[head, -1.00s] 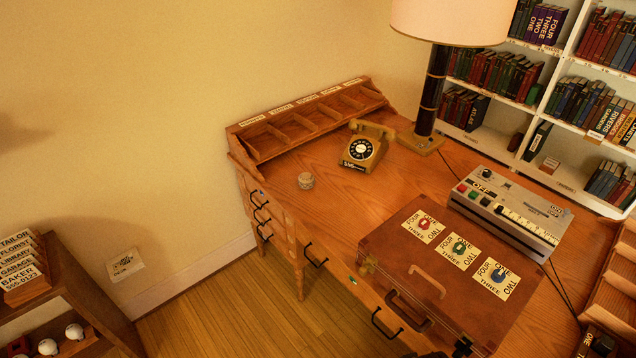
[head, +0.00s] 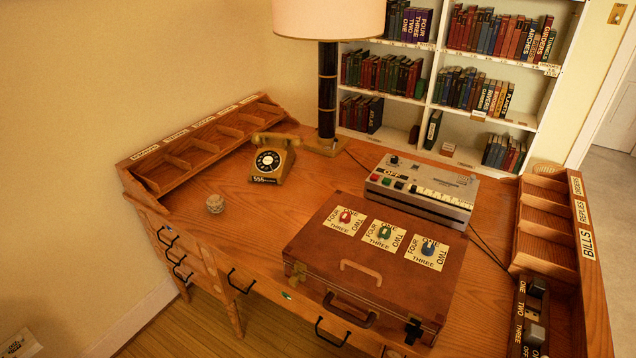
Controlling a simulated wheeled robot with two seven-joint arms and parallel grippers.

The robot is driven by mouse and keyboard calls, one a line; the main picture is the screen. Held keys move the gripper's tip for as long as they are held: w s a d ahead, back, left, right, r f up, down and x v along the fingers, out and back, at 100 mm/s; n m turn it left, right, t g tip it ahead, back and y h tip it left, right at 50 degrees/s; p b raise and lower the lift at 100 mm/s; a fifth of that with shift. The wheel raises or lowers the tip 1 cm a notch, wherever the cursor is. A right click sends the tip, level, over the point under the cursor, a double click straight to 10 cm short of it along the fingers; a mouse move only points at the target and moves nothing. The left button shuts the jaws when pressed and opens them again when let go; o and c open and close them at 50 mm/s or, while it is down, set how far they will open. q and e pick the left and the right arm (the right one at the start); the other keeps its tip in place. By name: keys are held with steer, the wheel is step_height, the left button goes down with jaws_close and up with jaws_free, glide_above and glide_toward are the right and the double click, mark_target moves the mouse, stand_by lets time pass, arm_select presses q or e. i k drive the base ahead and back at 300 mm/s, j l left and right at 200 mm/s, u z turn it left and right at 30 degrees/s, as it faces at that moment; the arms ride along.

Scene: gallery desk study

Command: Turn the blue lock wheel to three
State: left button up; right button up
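The blue lock wheel (head: 428,248) sits on a cream dial card at the right end of the row on the brown case (head: 318,243). Its card reads FOUR, ONE, TWO and THREE around the wheel; which word it points to is too small to tell. The green wheel (head: 384,232) is in the middle and the red wheel (head: 345,216) at the left. The case lies shut on the wooden desk with its handle toward the front. Neither of my grippers shows in the head view.
A grey machine (head: 420,190) with coloured buttons stands behind the case. A switch box (head: 527,318) and slotted rack (head: 545,222) stand at the right. Desk left of the case is clear.

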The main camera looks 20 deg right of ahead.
mark_target(428, 248)
steer(key=z, duration=1.35)
steer(key=j+u, duration=0.25)
steer(key=j, duration=0.15)
